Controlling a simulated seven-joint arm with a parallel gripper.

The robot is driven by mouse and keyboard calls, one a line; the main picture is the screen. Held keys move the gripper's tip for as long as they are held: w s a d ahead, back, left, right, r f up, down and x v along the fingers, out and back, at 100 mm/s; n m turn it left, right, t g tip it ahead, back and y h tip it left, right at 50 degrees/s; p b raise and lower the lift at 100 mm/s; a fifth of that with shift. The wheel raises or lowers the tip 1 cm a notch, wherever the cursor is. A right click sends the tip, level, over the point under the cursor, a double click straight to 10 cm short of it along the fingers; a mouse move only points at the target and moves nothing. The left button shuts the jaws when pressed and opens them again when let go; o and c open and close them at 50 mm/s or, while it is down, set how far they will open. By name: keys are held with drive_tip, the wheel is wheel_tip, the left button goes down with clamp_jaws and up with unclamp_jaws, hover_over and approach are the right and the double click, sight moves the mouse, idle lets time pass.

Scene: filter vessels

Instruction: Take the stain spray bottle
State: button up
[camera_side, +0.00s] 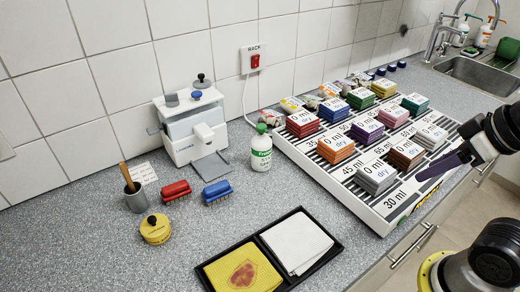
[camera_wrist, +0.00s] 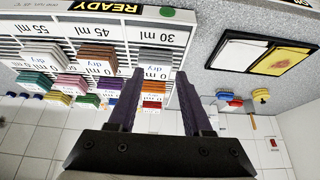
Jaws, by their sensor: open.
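A white bottle (camera_side: 261,150) with a green cap and a green label stands upright on the counter, between the white dispenser and the rack. I cannot read its label fully or tell whether it has a spray head. My gripper (camera_side: 425,174) is over the right front edge of the rack, well to the right of the bottle and apart from it. In the wrist view my gripper (camera_wrist: 160,76) has its two dark purple fingers spread with nothing held between them. I cannot make out the bottle in the wrist view.
The rack (camera_side: 395,207) holds several coloured blocks in rows. A black tray (camera_side: 334,247) with a yellow and a white cloth lies in front. Bottles (camera_side: 485,36) stand by the sink.

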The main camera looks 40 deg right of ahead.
drive_tip(key=o, duration=0.8)
